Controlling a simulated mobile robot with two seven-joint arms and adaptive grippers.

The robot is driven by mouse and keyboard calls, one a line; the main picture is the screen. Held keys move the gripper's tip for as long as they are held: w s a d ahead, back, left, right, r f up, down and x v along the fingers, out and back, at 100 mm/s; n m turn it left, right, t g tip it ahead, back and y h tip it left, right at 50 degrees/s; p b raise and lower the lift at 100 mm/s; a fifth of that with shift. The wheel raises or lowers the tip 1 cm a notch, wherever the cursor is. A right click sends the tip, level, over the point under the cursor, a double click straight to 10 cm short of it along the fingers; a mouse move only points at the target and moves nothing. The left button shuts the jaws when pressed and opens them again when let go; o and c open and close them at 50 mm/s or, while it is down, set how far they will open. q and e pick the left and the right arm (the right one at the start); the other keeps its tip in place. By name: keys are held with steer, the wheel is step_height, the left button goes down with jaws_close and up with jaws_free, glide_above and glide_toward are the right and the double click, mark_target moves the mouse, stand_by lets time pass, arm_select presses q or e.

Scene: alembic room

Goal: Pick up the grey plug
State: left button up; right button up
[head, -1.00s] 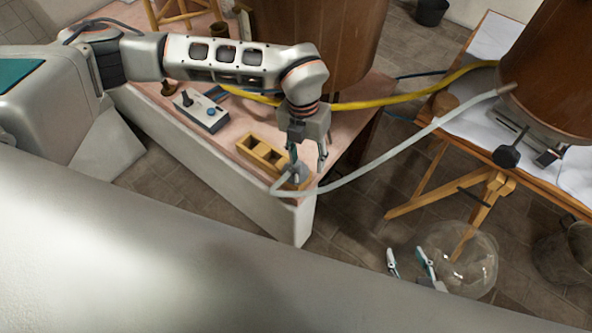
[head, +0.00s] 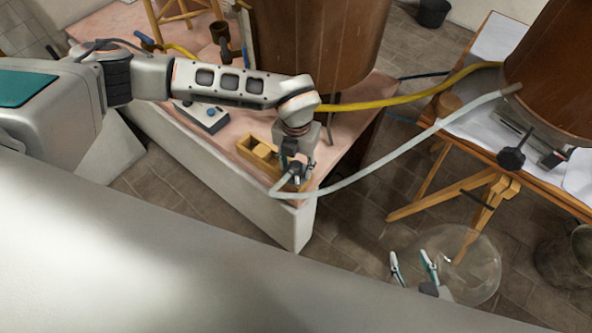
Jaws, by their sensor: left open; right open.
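The grey plug (head: 297,174) is at the near right end of the small wooden box (head: 257,154), at the table's front corner. A pale hose loops around beside it. My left gripper (head: 298,167) is above the plug, pointing down, open, with its fingers on either side of it. The gripper hides part of the plug, and I cannot tell whether the fingers touch it. My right gripper (head: 415,268) is open and empty over the floor at the lower right, in front of a clear glass vessel (head: 470,262).
The pink-topped table (head: 345,150) holds a control box with a blue knob (head: 209,116) and a large copper-brown vessel (head: 315,45). The pale hose (head: 400,149) runs to a second brown vessel at right. A yellow hose (head: 400,103) crosses behind.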

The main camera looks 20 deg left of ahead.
arm_select(q)
jaws_close()
steer(key=shift+r, duration=0.2)
steer(key=shift+r, duration=0.3)
step_height(320, 180, up, 6)
steer(key=shift+f+p, duration=0.1)
steer(key=shift+p, duration=0.35)
steer(key=s+d, duration=0.3)
steer(key=d, duration=0.5)
steer(key=s+d+b, duration=0.1)
steer(key=s+d, duration=0.2)
steer(key=d, duration=0.6)
